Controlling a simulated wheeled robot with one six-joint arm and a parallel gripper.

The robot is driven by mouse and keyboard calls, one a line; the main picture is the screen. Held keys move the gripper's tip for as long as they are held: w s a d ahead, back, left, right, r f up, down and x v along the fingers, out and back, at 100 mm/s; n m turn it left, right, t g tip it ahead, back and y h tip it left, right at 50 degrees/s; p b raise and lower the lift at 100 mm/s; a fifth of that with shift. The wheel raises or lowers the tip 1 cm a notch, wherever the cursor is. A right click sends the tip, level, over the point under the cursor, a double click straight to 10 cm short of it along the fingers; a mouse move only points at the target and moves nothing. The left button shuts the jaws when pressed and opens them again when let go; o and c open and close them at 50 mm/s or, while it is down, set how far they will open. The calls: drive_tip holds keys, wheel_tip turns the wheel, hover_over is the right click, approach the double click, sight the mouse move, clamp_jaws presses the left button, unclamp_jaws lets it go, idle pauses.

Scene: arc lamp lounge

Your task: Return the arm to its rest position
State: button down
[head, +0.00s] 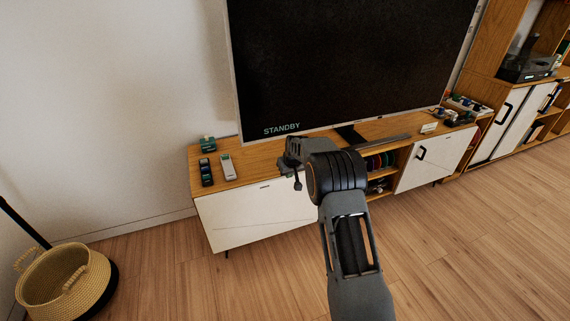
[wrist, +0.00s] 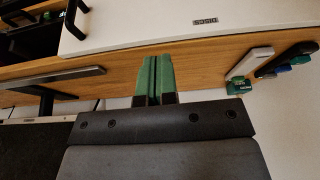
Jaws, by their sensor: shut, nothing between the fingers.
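My arm (head: 350,235) reaches up from the lower right of the head view, with its wrist in front of the wooden media console (head: 185,160). In the wrist view my gripper (wrist: 155,60) shows its two green fingers side by side and shut, with nothing between them. They point across the console's wooden top (wrist: 200,50). In the head view the fingertips are hard to make out beside the dark wrist.
A large television (head: 350,65) reading STANDBY stands close behind my wrist. A woven basket (head: 65,285) stands lower left. Wooden floor (head: 450,240) is clear.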

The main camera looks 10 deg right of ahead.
drive_tip(key=s+r+m+g+p, duration=0.1)
drive_tip(key=s+m+g+p, duration=0.15)
drive_tip(key=s, duration=0.75)
drive_tip(key=s+a+r+t+p, duration=0.1)
drive_tip(key=s+a+r+p, duration=0.1)
drive_tip(key=s+r+p, duration=0.7)
drive_tip(key=s+a+r+p, duration=0.1)
drive_tip(key=s+r+p, duration=0.7)
drive_tip(key=s+r, duration=1.1)
wheel_tip(320, 180, up, 6)
drive_tip(key=shift+s+a+n+t+h+p, duration=0.15)
drive_tip(key=shift+a+n+t+h+p, duration=0.15)
drive_tip(key=shift+a+n+t+p, duration=0.05)
